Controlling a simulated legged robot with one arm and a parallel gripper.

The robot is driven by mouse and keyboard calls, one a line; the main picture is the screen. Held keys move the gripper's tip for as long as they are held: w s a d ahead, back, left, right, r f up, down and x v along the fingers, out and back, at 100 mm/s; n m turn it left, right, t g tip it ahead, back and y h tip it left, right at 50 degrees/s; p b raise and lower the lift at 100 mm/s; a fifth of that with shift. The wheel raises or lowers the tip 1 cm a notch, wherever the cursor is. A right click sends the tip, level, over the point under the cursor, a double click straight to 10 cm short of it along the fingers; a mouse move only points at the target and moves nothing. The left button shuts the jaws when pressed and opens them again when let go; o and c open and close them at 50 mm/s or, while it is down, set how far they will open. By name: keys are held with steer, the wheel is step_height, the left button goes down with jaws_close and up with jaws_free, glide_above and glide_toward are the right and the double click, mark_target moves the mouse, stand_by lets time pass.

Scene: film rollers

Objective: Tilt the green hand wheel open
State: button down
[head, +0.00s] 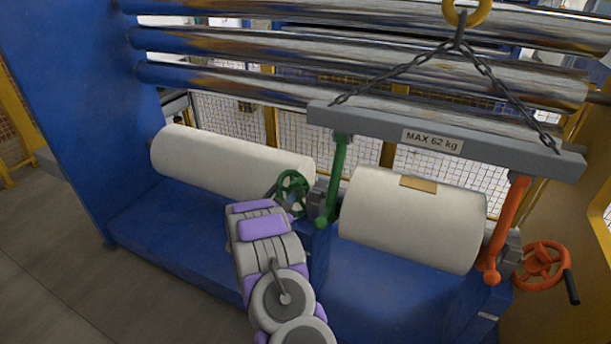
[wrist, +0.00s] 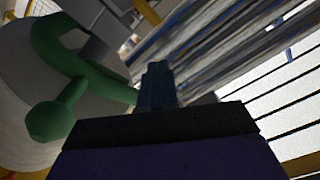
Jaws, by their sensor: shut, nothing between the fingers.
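The green hand wheel (head: 292,192) stands upright at the inner end of the left white roller, on the blue machine frame. My arm reaches up from the bottom in the head view, and its wrist is just left of and below the wheel. In the wrist view, the fingers of my gripper (wrist: 158,78) are together and empty. A curved green part with a rounded knob (wrist: 52,121) fills the left of that view, close beside the fingers. I cannot tell whether the fingers touch it.
Two white rollers (head: 232,165) (head: 412,225) lie on the blue frame (head: 165,235). A grey lifting beam (head: 370,126) hangs on chains, with green (head: 335,180) and orange (head: 508,225) arms. An orange hand wheel (head: 541,265) is at right. Shiny steel rollers (head: 350,55) cross above.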

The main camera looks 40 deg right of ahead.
steer(key=b+v, duration=0.1)
steer(key=v, duration=0.8)
stand_by(0.3)
steer(key=shift+a, duration=0.1)
